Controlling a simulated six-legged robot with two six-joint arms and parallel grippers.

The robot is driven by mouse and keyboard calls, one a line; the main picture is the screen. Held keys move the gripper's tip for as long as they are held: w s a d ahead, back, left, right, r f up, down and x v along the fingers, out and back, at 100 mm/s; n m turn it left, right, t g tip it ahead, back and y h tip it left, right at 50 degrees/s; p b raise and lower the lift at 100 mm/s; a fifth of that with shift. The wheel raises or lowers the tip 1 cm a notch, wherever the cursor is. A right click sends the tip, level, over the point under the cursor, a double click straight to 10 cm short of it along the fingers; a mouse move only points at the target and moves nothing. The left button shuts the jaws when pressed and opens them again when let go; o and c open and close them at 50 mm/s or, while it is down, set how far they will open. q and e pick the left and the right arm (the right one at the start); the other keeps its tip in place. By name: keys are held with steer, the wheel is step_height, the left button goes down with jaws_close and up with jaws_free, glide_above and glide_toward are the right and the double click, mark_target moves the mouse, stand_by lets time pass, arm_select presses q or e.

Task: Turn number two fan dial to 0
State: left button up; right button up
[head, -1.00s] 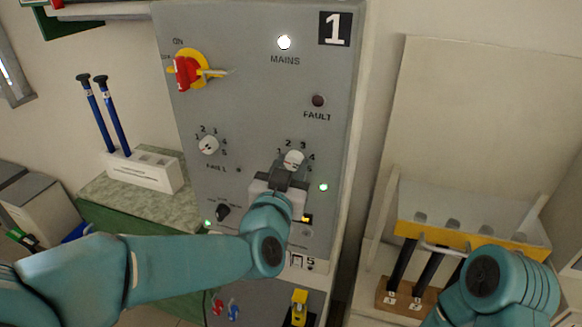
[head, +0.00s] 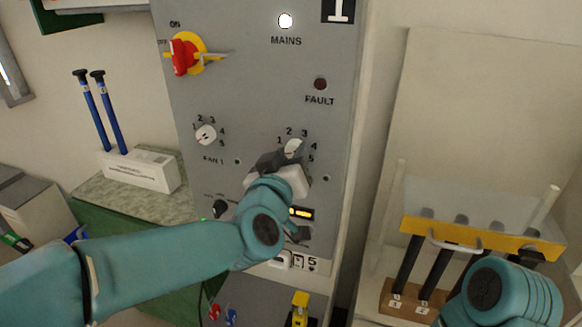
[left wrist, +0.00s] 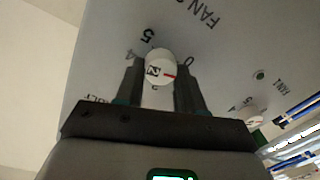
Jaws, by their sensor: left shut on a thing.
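The number two fan dial (head: 292,148) is a round white knob on the grey panel (head: 255,90), with numerals 1 to 5 around it. My left gripper (head: 281,159) is shut on this dial, and its jaws are turned at a slant. In the left wrist view the dial (left wrist: 160,70) sits between the two dark fingers of the left gripper (left wrist: 160,85). It bears a 2 and a red mark that points right, close to the printed 0. The 5 and the 4 are to its upper left. My right gripper is out of view; only its arm shows at lower right.
The fan 1 dial (head: 206,134) is at left on the panel, below a red and yellow main switch (head: 184,56). The white mains lamp (head: 286,21) is lit and the fault lamp (head: 320,84) is dark. A yellow-fronted rack (head: 480,240) stands at right.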

arm_select(q)
steer(key=shift+n+b, duration=1.2)
steer(key=shift+n, duration=1)
steer(key=o, duration=1)
steer(key=shift+w, duration=0.1)
steer(key=v, duration=1.6)
steer(key=shift+a+r, duration=0.2)
